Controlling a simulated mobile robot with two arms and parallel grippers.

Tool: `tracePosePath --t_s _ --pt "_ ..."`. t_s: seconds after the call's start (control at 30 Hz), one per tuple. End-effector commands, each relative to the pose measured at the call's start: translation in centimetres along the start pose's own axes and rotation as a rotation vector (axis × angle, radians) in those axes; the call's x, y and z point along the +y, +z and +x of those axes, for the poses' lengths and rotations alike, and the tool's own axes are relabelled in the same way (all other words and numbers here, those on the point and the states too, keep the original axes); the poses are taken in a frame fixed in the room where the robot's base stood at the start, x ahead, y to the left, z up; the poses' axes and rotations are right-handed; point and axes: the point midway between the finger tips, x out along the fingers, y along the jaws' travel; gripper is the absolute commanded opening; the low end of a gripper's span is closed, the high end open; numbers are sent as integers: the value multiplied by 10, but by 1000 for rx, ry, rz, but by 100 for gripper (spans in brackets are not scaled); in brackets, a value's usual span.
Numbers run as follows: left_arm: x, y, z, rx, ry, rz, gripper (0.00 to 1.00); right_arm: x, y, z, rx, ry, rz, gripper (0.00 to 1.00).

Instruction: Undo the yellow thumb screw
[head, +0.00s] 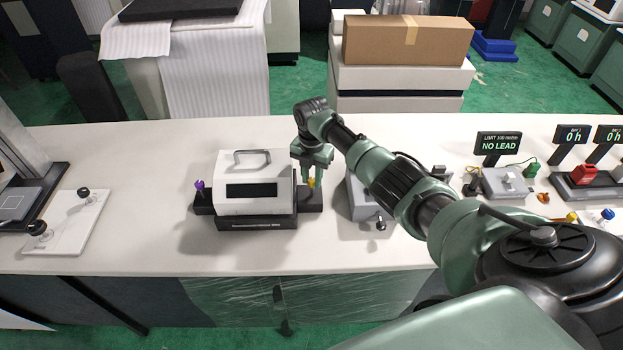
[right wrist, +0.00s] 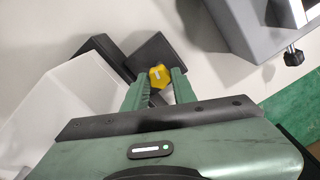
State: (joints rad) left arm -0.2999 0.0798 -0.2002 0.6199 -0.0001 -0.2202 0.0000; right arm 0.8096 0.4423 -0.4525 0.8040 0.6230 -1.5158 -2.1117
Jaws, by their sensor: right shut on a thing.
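The yellow thumb screw (head: 311,182) stands on the black side bracket (head: 312,201) at the right of a white box-shaped device (head: 252,180). My right gripper (head: 311,179) comes down over the screw from above, its fingers on either side of it. In the right wrist view the yellow screw (right wrist: 159,76) sits between the fingertips, and the jaws are shut on it. The screw's lower part is hidden. A purple thumb screw (head: 200,187) stands on the device's left bracket. My left gripper is not in view.
A grey box (head: 365,206) with a black knob stands close to the right of the device. A white plate with black knobs (head: 72,217) lies at the left. Small stations and a "NO LEAD" display (head: 498,144) stand at the right. The bench behind the device is clear.

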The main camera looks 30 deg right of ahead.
Motion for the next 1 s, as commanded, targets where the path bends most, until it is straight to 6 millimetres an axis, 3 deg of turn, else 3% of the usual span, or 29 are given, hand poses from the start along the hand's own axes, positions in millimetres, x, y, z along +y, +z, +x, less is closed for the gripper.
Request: tracePosePath --t_s 0.67,0.7,0.73,1.0 --pt "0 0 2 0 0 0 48 -1 2 0 -4 -2 -57 0" --pt "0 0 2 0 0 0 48 -1 2 0 -4 -2 -57 38" --pt "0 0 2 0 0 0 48 -1 2 0 -4 -2 -57 46" --pt "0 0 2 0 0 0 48 0 1 -1 -2 0 -58 48"
